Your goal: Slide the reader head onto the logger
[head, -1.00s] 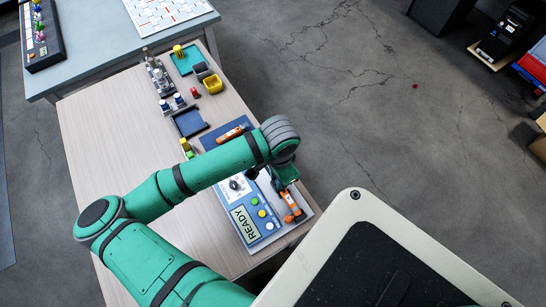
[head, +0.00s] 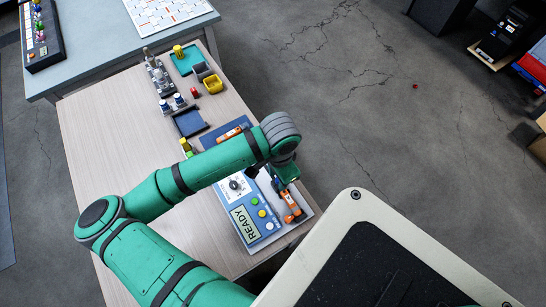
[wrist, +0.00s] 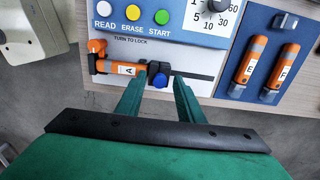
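The orange logger marked A (wrist: 120,68) lies along the front strip of the blue panel, below the READ, ERASE and START buttons; it also shows in the head view (head: 292,205). A dark block with a blue knob (wrist: 160,81), which looks like the reader head, sits at its right end on a dark rail (wrist: 200,77). My gripper (wrist: 161,78) points at this block, with one green finger on each side of the knob. I cannot tell whether the fingers press on it. In the head view my gripper (head: 282,180) is partly hidden by my wrist.
Two orange loggers marked E (wrist: 250,60) and F (wrist: 281,67) lie in a blue tray to the right. Bare floor lies beyond the bench's right edge.

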